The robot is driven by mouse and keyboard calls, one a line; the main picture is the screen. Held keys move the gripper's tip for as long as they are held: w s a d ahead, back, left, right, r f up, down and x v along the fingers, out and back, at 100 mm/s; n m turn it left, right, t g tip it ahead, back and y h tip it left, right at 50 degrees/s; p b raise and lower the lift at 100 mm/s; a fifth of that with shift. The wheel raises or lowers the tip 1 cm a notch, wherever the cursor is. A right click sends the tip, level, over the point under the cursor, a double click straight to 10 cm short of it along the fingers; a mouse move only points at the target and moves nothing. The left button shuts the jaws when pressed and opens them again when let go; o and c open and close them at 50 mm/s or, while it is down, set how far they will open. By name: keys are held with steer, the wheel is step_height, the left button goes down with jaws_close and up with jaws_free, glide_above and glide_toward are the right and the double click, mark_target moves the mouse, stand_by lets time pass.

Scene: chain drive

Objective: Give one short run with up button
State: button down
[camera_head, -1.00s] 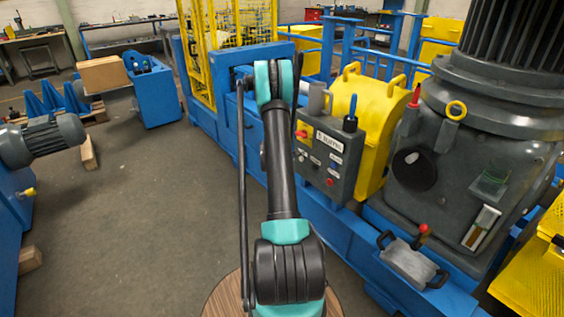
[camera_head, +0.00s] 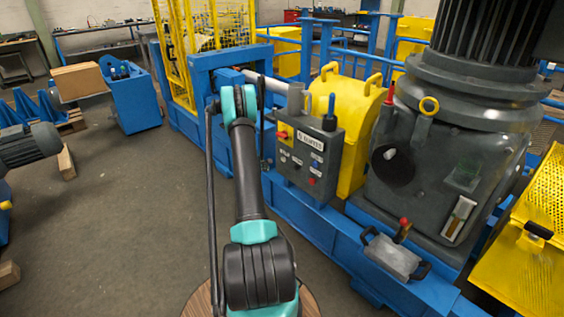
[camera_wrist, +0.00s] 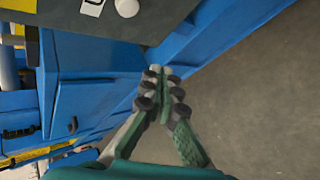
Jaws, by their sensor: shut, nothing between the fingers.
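The grey control box (camera_head: 310,152) stands on the blue machine frame, right of my arm in the head view. Its face has a red knob on a yellow plate, several small pale buttons with labels, and a red button (camera_head: 311,182) low down. The labels are too small to read, so I cannot tell which is the up button. In the wrist view my gripper (camera_wrist: 160,73) is shut and empty, apart from the dark box (camera_wrist: 150,27) at the top edge, where a round white button (camera_wrist: 127,8) shows. My fingertips are hidden in the head view.
A yellow guard (camera_head: 352,150) and a large grey motor (camera_head: 440,160) stand right of the box. A grey handled block (camera_head: 392,255) with a red-topped lever sits in front. A blue frame (camera_head: 220,72) rises behind my arm. The concrete floor (camera_head: 120,210) at left is mostly clear.

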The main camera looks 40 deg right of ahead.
steer(key=d, duration=0.8)
steer(key=shift+w, duration=0.3)
steer(key=shift+d, duration=0.25)
stand_by(1.0)
steer(key=shift+d, duration=0.25)
steer(key=shift+d, duration=0.55)
stand_by(1.6)
steer(key=shift+a, duration=0.15)
stand_by(1.8)
steer(key=shift+a, duration=0.85)
steer(key=shift+a, duration=0.1)
steer(key=shift+s+a, duration=0.15)
steer(key=shift+a, duration=1.05)
steer(key=shift+s+a, duration=0.1)
steer(key=shift+a, duration=1.05)
